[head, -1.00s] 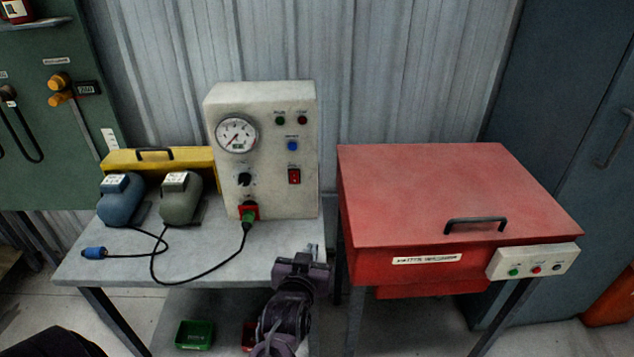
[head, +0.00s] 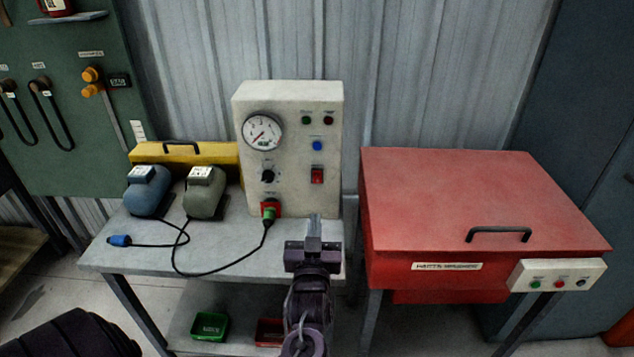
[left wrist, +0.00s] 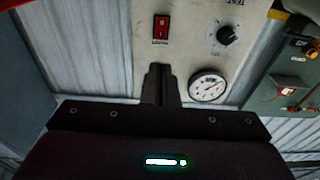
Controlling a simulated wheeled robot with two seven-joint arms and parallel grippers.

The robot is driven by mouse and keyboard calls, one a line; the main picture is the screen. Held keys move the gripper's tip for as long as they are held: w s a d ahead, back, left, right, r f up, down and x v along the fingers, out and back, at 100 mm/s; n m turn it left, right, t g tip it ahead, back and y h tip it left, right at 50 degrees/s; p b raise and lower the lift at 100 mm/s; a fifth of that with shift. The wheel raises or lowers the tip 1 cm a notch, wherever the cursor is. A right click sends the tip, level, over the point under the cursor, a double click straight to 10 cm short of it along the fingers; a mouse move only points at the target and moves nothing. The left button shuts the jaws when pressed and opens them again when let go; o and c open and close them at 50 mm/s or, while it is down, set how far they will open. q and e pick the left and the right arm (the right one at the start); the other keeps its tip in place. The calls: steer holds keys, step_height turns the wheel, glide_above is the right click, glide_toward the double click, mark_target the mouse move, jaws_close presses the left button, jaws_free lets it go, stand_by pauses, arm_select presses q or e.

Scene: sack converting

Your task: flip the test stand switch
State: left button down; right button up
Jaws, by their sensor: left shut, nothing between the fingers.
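The test stand (head: 288,100) is an upright cream box on the grey bench. Its red rocker switch (head: 317,176) sits low on the right of the front panel. My right gripper is not in view.
The panel also has a gauge (head: 262,132), a black knob (head: 268,176), a blue button (head: 317,146) and a green plug (head: 269,214) with a cable. Two motors stand left on the bench (head: 110,258). A red lidded cabinet (head: 480,195) stands close on the right.

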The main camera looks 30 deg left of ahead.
arm_select(q)
steer(key=p, duration=0.2)
glide_toward(317, 173)
steer(key=x, duration=0.5)
steer(key=shift+w, duration=0.15)
steer(key=shift+p+x, duration=0.3)
steer(key=shift+x, duration=0.5)
steer(key=shift+f, duration=0.1)
